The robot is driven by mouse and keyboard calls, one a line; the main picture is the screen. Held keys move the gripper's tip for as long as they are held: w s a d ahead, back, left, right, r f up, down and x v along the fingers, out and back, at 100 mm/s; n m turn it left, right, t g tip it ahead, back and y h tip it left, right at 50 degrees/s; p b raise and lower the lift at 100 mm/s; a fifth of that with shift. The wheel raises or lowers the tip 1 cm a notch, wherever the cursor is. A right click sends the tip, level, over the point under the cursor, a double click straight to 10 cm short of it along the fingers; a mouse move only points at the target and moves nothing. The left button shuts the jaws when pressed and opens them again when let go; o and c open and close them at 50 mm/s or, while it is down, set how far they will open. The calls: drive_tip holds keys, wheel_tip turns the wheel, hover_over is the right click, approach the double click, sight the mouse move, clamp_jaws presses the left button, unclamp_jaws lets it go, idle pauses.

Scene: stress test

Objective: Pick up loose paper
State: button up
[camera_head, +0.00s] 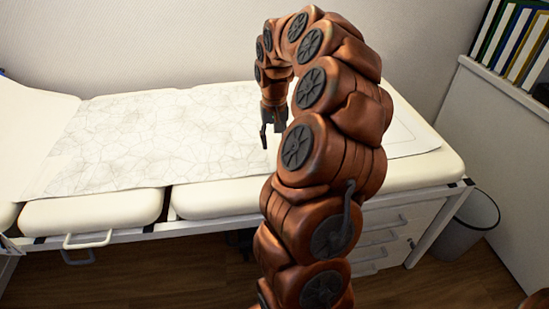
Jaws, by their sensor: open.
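A wide sheet of pale, creased paper (150,140) lies along the top of a cream padded examination couch (220,201). Its right part is partly hidden behind my copper-coloured arm, and a pale sheet edge (408,138) shows on the right of the arm. My gripper (270,138) points down above the paper near the couch's middle. It is open and nothing shows between its fingers. I cannot tell how far its tips are from the paper.
A grey waste bin (468,222) stands on the floor right of the couch. A white cabinet (500,130) at the right carries several upright binders (515,40). Drawers (385,236) sit under the couch's right end. A white handle (88,240) sticks out at the front left. A wall stands behind.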

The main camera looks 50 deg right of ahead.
sight(275, 155)
wheel_tip(275, 155, down, 5)
drive_tip(key=shift+r, duration=0.1)
idle(0.3)
clamp_jaws()
